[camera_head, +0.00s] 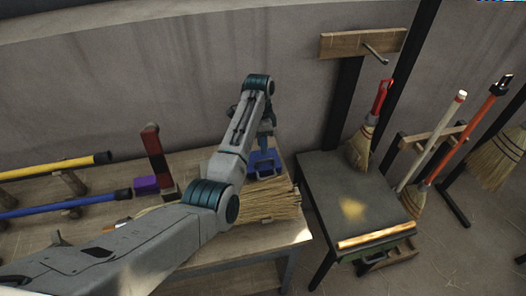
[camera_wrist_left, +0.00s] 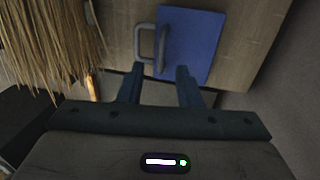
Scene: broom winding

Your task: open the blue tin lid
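The blue tin lid (camera_head: 262,162) lies on the wooden workbench beside a bundle of straw. In the left wrist view the lid (camera_wrist_left: 195,42) is a flat blue rectangle with a grey loop handle (camera_wrist_left: 139,42) at its left edge. My left gripper (camera_head: 266,132) is over the lid, pointing down. In the left wrist view the left gripper (camera_wrist_left: 160,68) is open, its two fingers apart, with the handle's lower end seen between the fingertips. I cannot tell whether they touch it. The tin's body is hidden under the lid. My right gripper is out of view.
Straw (camera_head: 268,200) lies on the bench just in front of the lid. A purple block (camera_head: 146,185) and a red upright post (camera_head: 154,150) stand to its left. A dark table (camera_head: 345,195) with a red-handled broom (camera_head: 362,140) is to the right.

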